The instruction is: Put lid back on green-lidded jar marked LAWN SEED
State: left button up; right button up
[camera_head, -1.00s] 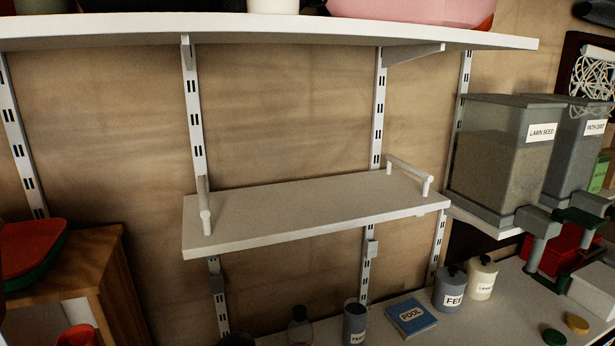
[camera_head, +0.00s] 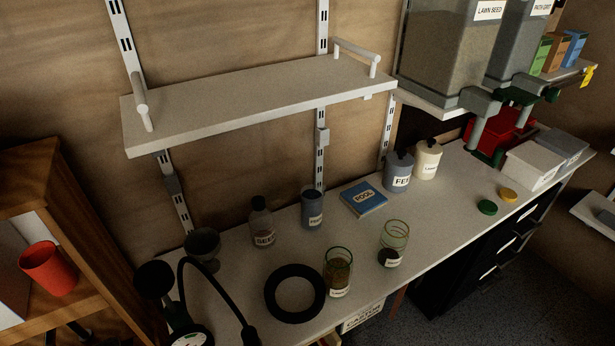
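A green lid (camera_head: 487,207) lies flat on the workbench, next to a yellow lid (camera_head: 508,195). Two open glass jars stand upright nearer the front edge. One jar (camera_head: 338,272) holds brownish contents and has a white label too small to read surely. The other jar (camera_head: 394,243) holds a little dark material, with a label I cannot read. A large clear dispenser (camera_head: 440,50) at upper right is labelled LAWN SEED. Neither gripper is in view.
On the workbench (camera_head: 430,215) stand a black ring (camera_head: 295,293), a POOL box (camera_head: 363,198), a grey canister (camera_head: 397,173), a cream canister (camera_head: 427,160) and bottles. An empty shelf (camera_head: 250,100) overhangs the back. A dark curved-neck object (camera_head: 205,270) stands at left front.

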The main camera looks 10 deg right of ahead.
aim_at(337, 271)
jog(key=z, duration=1.5)
jog(key=u, duration=0.95)
jog(key=i+l+u, duration=0.1)
jog(key=l, duration=0.3)
jog(key=i+l+u, duration=0.1)
jog(key=i+l, duration=0.15)
jog(key=l, duration=0.2)
jog(key=i+l+u, duration=0.1)
jog(key=l, duration=0.35)
jog(key=i+l, duration=0.15)
jog(key=l, duration=0.3)
jog(key=i+l+u, duration=0.15)
jog(key=l, duration=0.3)
jog(key=i+l+u, duration=0.1)
jog(key=l, duration=0.35)
